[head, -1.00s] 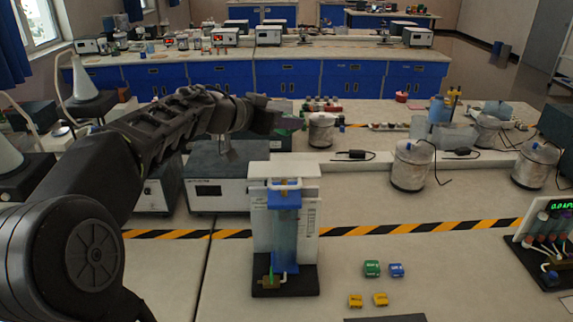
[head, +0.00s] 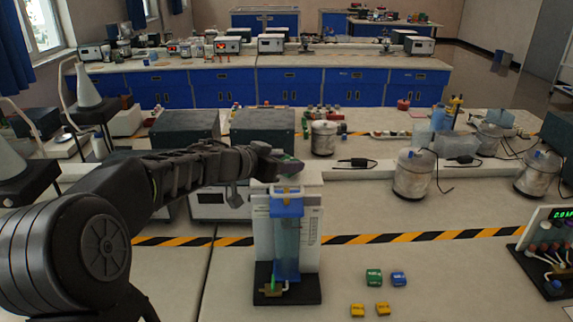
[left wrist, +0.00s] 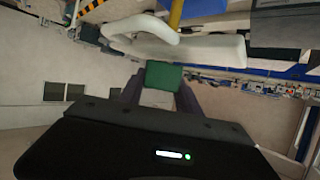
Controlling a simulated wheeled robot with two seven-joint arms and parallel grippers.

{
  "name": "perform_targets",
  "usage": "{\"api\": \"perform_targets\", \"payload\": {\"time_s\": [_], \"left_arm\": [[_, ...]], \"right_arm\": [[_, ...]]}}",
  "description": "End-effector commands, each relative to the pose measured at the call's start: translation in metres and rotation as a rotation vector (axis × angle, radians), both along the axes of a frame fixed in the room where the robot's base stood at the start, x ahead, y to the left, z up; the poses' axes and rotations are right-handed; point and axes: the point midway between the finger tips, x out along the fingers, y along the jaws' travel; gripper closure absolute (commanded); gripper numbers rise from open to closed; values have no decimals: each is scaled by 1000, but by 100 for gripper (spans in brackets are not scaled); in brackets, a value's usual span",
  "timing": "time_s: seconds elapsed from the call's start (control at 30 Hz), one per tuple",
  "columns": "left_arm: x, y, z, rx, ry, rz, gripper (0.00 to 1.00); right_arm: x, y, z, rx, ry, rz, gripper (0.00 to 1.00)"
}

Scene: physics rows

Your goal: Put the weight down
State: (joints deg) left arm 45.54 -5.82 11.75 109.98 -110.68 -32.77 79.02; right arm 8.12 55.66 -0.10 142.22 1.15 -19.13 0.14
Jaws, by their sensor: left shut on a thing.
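My left gripper (head: 280,163) is shut on a green weight (left wrist: 163,76), a small block that shows between its fingers in the left wrist view. In the head view the gripper is over the top of an apparatus with a clear bluish cylinder (head: 287,245), a blue collar and a white back board. I cannot tell whether the weight touches the apparatus top, as the gripper mostly hides it there. Other small weights lie on the table to the right: a green one (head: 374,277), a blue one (head: 398,279) and two yellow ones (head: 357,310). My right gripper is out of view.
A black-and-yellow striped tape (head: 400,237) crosses the table behind the apparatus. Metal cans (head: 412,175) with wires stand at the back right. A panel with a green display (head: 560,214) stands at the right edge. The table right of the small weights is clear.

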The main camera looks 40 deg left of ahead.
Motion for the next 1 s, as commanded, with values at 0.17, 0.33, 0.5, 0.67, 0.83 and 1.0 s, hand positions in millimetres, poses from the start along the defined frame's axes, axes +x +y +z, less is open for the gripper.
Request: {"api": "perform_targets", "payload": {"time_s": [0.17,0.33,0.5,0.67,0.83,1.0], "left_arm": [[0,0,-5,1,-3,1,100],[0,0,-5,2,-3,0,100],[0,0,-10,1,0,0,59],[0,0,-10,1,-1,1,45],[0,0,-10,1,-1,1,38],[0,0,-9,1,-1,1,38]], "right_arm": [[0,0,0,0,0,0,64],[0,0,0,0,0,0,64],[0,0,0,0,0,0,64],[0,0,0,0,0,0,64],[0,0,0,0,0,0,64],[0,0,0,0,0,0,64]]}}
